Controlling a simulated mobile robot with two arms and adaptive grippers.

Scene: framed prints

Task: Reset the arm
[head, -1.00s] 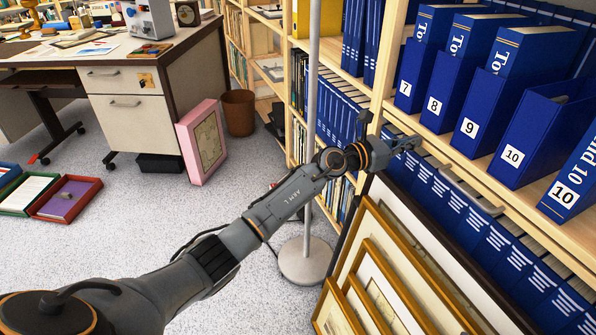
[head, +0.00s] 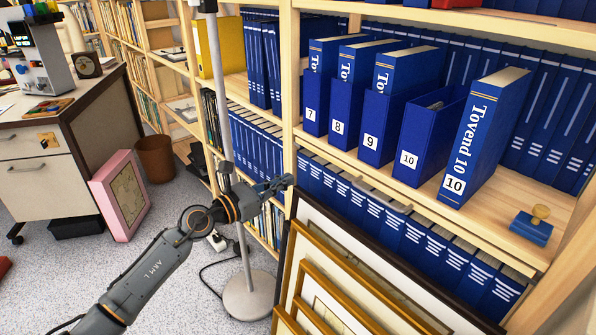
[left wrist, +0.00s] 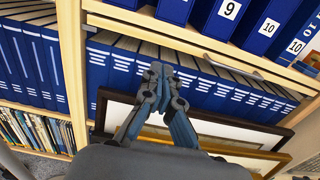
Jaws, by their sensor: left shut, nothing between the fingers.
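My left arm (head: 150,270) comes in from the lower left of the head view. My left gripper (head: 283,184) is at its end, in front of the shelf's lower row of blue binders and near the top corner of the leaning frames. In the left wrist view the left gripper (left wrist: 157,72) has its fingertips together, with nothing between them. Framed prints (head: 345,265) lean below it, against the bookcase; they also show in the left wrist view (left wrist: 230,130). My right gripper is not in either view.
The wooden bookcase (head: 291,80) holds blue numbered binders (head: 398,120). A blue stamp with a wooden knob (head: 533,226) sits on the shelf at right. A pole with a round base (head: 249,295) stands behind my arm. A desk (head: 60,150), pink frame (head: 122,195) and brown bin (head: 155,158) are at left.

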